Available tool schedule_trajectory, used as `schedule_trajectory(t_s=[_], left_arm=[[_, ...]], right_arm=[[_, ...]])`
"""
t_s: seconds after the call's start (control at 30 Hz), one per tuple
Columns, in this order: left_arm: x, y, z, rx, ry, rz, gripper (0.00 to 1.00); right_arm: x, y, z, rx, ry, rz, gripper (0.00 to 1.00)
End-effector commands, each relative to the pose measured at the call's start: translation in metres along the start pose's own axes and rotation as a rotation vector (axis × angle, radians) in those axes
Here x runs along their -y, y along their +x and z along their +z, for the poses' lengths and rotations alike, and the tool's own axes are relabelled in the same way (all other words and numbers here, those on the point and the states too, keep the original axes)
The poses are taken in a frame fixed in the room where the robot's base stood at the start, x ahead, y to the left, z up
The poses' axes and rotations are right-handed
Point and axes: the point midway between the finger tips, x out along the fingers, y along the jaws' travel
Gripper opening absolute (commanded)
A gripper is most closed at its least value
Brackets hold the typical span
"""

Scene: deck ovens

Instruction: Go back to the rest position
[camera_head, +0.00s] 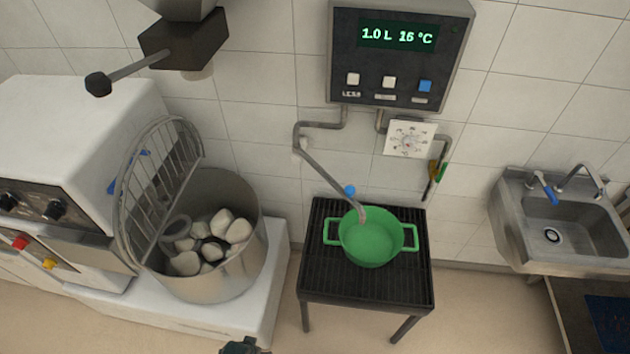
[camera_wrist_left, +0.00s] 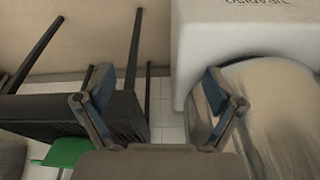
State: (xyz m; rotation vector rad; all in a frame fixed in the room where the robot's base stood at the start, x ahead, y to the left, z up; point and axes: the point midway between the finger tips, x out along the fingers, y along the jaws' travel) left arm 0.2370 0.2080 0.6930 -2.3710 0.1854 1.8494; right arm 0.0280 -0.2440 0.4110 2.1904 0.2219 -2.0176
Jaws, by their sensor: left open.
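My left gripper (camera_head: 243,346) shows only as a small dark piece at the bottom edge of the head view, in front of the gap between mixer and stand. In the left wrist view the left gripper (camera_wrist_left: 158,88) has its two fingers spread wide, with nothing between them. My right gripper is in neither view. A green two-handled pot (camera_head: 369,240) stands on a black slatted stand (camera_head: 330,285), below the end of a water pipe. Part of the green pot (camera_wrist_left: 65,152) and the stand (camera_wrist_left: 125,115) show at the left of the wrist view.
A mixer with a steel bowl (camera_head: 215,285) of pale lumps stands left, its wire guard (camera_head: 150,190) raised. A water meter (camera_head: 398,50) reads "1.0 L 16 °C" on the wall. A steel sink (camera_head: 550,230) is at the right. Floor shows between stand and sink.

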Motion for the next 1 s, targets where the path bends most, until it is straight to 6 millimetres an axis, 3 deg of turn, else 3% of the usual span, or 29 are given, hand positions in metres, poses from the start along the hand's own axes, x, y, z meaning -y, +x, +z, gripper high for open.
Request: schedule_trajectory(t_s=[0.17,0.3,0.43,0.6,0.7,0.8,1.0], left_arm=[[-0.004,0.08,0.04,0.043,0.006,0.006,0.93],[-0.008,0.15,0.101,0.085,0.014,0.011,0.93],[-0.01,0.195,0.167,0.118,0.023,0.015,0.93],[-0.011,0.218,0.238,0.15,0.031,0.017,0.93],[-0.01,0.222,0.261,0.157,0.035,0.018,0.93],[-0.01,0.222,0.272,0.162,0.036,0.018,0.93],[-0.01,0.222,0.275,0.162,0.036,0.018,0.93]], right_arm=[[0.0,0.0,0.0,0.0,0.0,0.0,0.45],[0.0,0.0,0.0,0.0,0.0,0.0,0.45],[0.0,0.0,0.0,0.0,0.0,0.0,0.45],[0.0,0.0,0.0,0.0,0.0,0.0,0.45],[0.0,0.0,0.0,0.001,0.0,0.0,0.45],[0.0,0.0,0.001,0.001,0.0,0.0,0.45],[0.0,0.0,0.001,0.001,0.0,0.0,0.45]])
